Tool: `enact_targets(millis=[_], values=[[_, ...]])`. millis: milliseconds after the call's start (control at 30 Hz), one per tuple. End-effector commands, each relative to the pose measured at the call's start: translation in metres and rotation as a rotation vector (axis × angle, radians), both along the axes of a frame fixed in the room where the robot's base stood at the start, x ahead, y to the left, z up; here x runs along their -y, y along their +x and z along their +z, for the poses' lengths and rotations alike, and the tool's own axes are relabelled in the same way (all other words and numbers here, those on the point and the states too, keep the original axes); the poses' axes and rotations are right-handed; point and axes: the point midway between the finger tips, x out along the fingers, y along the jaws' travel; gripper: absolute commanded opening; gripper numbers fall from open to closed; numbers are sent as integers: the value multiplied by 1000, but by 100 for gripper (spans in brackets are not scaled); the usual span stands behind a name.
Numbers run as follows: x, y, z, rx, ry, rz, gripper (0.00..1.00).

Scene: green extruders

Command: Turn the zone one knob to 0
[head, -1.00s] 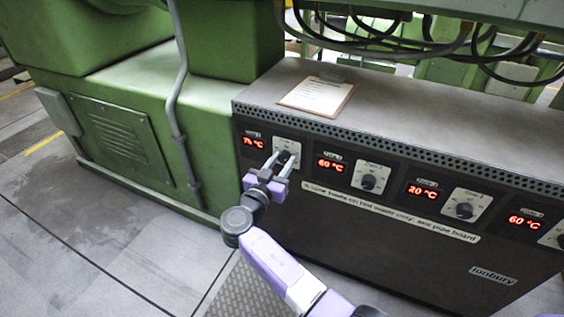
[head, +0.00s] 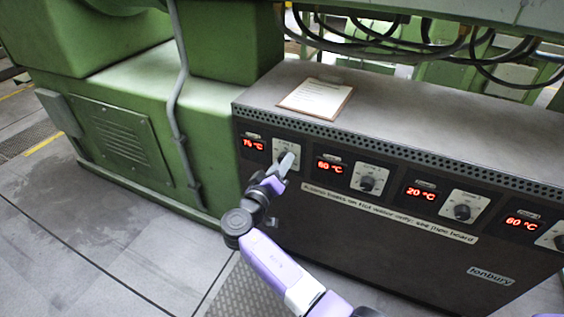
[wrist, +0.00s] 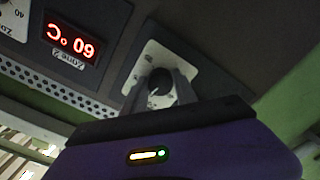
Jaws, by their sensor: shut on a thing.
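The zone one knob is the leftmost dial on the dark heater cabinet. Its white dial plate (head: 284,145) shows just above my gripper (head: 288,160), beside a red display (head: 252,144) reading about 75 °C. In the wrist view my gripper (wrist: 160,90) has one finger on each side of the black knob (wrist: 159,79) and is shut on it. The fingers look turned nearly edge-on to the head camera. The knob's pointer and most dial numbers are hidden or too small to read.
Three more displays and dials continue to the right; the nearest display (head: 329,167) reads 60 °C, and its knob (head: 367,183) is close by. A clipboard (head: 315,97) lies on the cabinet top. Green machinery (head: 215,110) and a grey pipe (head: 175,100) stand left.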

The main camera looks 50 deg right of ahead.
Motion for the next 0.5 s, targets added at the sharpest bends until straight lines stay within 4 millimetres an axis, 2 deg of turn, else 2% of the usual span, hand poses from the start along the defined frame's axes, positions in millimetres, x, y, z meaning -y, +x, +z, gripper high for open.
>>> enact_targets(millis=[500], values=[[-2, 0, 2, -465, -167, 3, 0]])
